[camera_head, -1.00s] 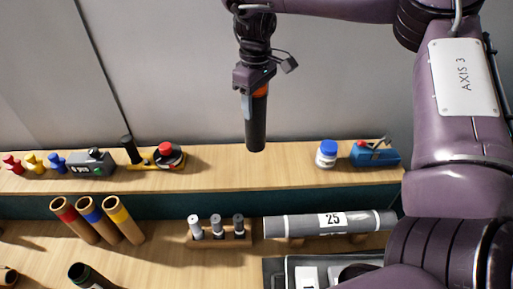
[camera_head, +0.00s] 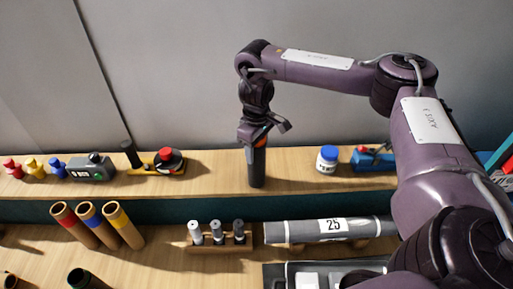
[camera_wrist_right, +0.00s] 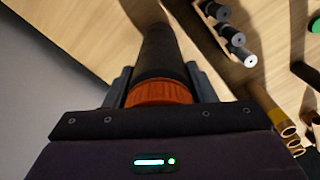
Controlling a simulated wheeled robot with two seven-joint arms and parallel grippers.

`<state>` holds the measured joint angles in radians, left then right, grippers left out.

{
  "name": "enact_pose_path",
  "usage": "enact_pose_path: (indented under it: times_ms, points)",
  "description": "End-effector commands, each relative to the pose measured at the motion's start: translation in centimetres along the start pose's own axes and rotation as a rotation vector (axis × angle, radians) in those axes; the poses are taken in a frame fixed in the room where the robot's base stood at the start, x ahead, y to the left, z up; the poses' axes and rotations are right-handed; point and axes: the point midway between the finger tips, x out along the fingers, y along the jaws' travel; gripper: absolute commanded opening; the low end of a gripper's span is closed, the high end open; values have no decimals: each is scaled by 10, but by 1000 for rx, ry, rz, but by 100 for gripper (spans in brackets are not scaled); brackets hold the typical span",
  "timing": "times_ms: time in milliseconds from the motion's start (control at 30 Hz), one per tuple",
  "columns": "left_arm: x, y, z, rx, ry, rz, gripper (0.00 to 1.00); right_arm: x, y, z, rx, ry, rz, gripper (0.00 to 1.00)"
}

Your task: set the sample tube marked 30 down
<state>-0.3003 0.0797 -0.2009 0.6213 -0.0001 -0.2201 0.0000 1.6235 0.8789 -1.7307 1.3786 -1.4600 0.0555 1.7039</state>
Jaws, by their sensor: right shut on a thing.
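My right gripper (camera_head: 255,141) is shut on the orange-collared upper end of a dark sample tube (camera_head: 257,168). The tube hangs upright below the jaws, and its lower end is at the raised wooden back shelf (camera_head: 210,181). I cannot tell for sure whether it touches the shelf. In the right wrist view, the tube (camera_wrist_right: 161,52) runs out from between the two fingers (camera_wrist_right: 160,85) toward the wood. No number on it can be read from here. My left gripper is not in view.
On the shelf, a blue-capped jar (camera_head: 327,160) and a blue tool (camera_head: 373,160) stand right of the tube; a red-knobbed yellow device (camera_head: 168,160) stands left. Below are a small tube rack (camera_head: 220,241) and a grey roll marked 25 (camera_head: 315,230). The shelf around the tube is clear.

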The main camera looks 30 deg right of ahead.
Motion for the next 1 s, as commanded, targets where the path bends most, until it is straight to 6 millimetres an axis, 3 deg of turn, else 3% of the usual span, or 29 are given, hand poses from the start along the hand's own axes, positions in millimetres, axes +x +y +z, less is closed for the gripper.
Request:
enact_pose_path:
  times_ms: [400, 433, 567, 1000]
  points:
    - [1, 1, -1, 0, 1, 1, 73, 5, 0, 0, -1, 0, -1, 13]
    - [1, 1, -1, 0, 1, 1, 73, 4, 0, 0, -1, 1, 0, 54]
    - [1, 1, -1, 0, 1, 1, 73, 4, 0, 0, -1, 0, 0, 71]
    - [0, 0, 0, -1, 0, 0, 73, -6, 0, -1, -2, 4, 2, 72]
